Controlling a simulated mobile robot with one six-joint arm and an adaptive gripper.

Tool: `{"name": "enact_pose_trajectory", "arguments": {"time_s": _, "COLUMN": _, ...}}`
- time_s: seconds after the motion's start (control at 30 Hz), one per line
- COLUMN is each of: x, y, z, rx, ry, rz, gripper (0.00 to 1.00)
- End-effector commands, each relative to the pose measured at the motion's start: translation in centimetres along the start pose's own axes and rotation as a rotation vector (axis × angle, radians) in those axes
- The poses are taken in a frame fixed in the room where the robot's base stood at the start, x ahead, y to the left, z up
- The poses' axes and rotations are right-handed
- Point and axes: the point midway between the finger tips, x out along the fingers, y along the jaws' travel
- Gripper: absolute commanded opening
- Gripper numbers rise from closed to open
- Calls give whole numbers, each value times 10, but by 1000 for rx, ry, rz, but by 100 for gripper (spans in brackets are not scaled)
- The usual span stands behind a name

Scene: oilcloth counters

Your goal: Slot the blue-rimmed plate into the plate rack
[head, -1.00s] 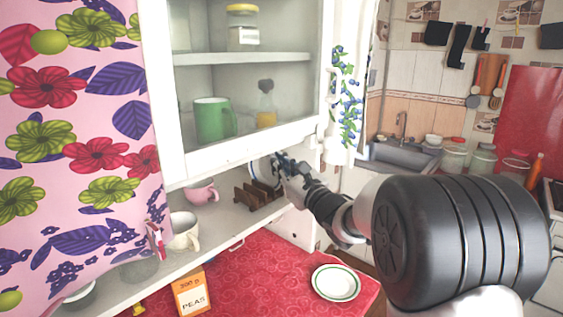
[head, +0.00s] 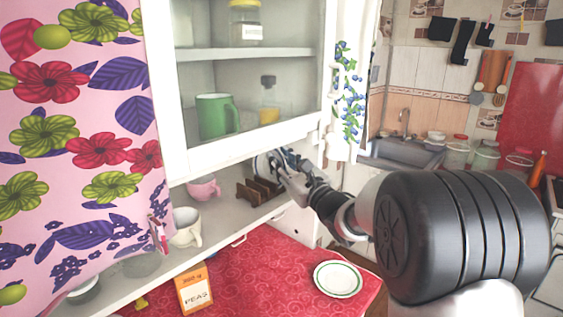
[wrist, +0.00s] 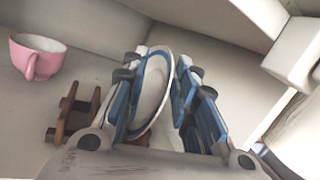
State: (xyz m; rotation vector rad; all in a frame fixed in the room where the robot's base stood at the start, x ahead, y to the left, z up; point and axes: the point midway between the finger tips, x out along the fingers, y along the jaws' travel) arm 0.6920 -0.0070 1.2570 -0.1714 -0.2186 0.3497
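The blue-rimmed plate (wrist: 153,88) stands steeply tilted on the shelf side of the cabinet. In the wrist view it sits between the blue-padded fingers of my gripper (wrist: 160,92), close to the left finger, with a narrow gap to the right one. My gripper looks open around it. In the head view the plate (head: 261,165) is partly hidden by my gripper (head: 283,162). The brown wooden plate rack (head: 257,191) is on the lower shelf just in front of the plate. The rack (wrist: 75,113) also shows left of my fingers, partly covered. Whether the plate's lower edge is in a slot is hidden.
A pink cup (head: 204,188) and a cream mug (head: 186,228) stand left of the rack. The cabinet's lower edge (head: 250,146) hangs close above my gripper. A green-rimmed plate (head: 337,279) and a peas box (head: 194,289) are on the red counter.

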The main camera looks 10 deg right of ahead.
Motion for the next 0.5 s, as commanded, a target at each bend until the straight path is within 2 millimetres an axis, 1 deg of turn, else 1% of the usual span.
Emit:
{"name": "enact_pose_trajectory", "arguments": {"time_s": 0.33, "x": -1, "y": 0, "z": -1, "rx": 0, "ry": 2, "rz": 0, "gripper": 32}}
{"name": "enact_pose_trajectory", "arguments": {"time_s": 0.43, "x": -8, "y": -1, "z": -1, "rx": 0, "ry": 2, "rz": -1, "gripper": 32}}
{"name": "enact_pose_trajectory", "arguments": {"time_s": 0.5, "x": -18, "y": -1, "z": 0, "rx": 0, "ry": 2, "rz": -1, "gripper": 32}}
